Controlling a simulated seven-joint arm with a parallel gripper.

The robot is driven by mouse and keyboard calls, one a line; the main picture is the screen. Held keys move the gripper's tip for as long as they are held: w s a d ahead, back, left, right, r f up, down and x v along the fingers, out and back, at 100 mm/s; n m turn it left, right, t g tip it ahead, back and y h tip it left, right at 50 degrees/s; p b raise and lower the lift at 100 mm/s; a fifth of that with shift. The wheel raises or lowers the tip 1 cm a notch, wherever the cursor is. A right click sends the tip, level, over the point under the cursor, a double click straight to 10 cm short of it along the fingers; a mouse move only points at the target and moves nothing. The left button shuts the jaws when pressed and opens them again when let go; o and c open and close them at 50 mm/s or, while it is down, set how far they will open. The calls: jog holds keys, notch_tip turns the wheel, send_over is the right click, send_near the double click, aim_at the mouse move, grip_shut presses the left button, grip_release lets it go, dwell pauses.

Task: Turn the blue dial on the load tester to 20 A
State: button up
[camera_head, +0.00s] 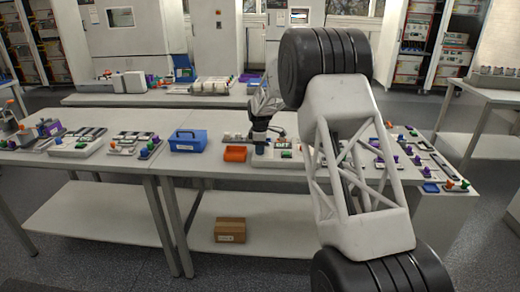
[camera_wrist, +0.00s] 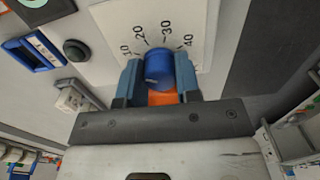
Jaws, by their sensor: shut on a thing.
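An orange part shows between the fingers below the dial. I cannot clearly read where the dial points. In the head view my gripper (camera_head: 261,128) is small and low over the middle table, and my arm hides part of the area to its right.
A black round knob (camera_wrist: 76,50) and a blue-framed part (camera_wrist: 34,52) lie left of the dial in the wrist view. On the table (camera_head: 210,160) stand a blue box (camera_head: 188,140) and an orange bin (camera_head: 236,153), left of my gripper. Several small coloured parts lie at the right.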

jog(key=shift+m, duration=0.4)
jog(key=m, duration=0.3)
jog(key=shift+m, duration=2)
jog(key=o, duration=0.9)
jog(key=shift+o, duration=0.2)
jog(key=shift+r, duration=0.15)
jog(key=shift+r, duration=3.8)
